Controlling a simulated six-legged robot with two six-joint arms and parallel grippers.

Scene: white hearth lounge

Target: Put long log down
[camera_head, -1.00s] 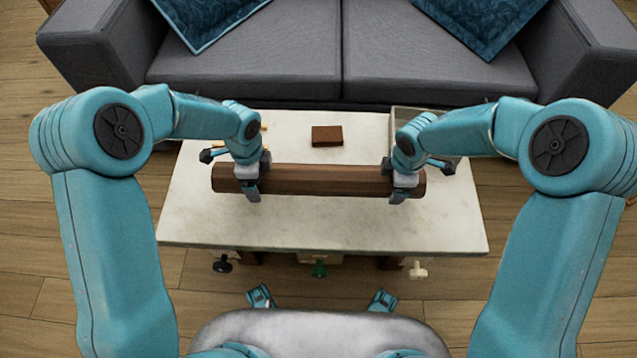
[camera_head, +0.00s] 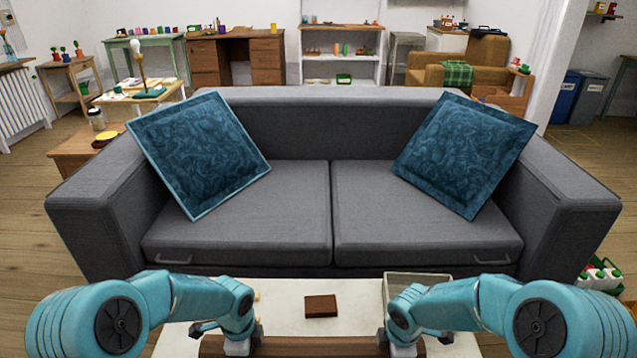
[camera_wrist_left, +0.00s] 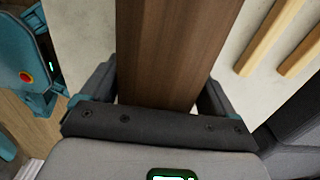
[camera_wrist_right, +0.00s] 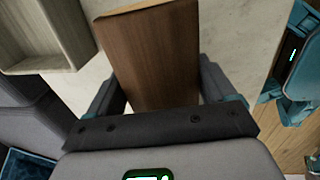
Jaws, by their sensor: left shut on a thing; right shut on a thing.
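The long brown log (camera_head: 312,346) lies across the bottom edge of the head view, and its lower side is cut off there. It also shows in the left wrist view (camera_wrist_left: 172,50) and in the right wrist view (camera_wrist_right: 152,62), with its cut end at the top. My left gripper (camera_wrist_left: 158,98) is shut on the log near its left end. My right gripper (camera_wrist_right: 163,100) is shut on it near its right end. The pale tabletop (camera_head: 275,292) is below the log. I cannot tell whether the log touches it.
A small brown block (camera_head: 321,306) and an open pale tray (camera_head: 418,280) are on the table beyond the log. Two light wooden sticks (camera_wrist_left: 268,38) lie beside it. A grey sofa (camera_head: 330,215) with two blue cushions stands close behind the table.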

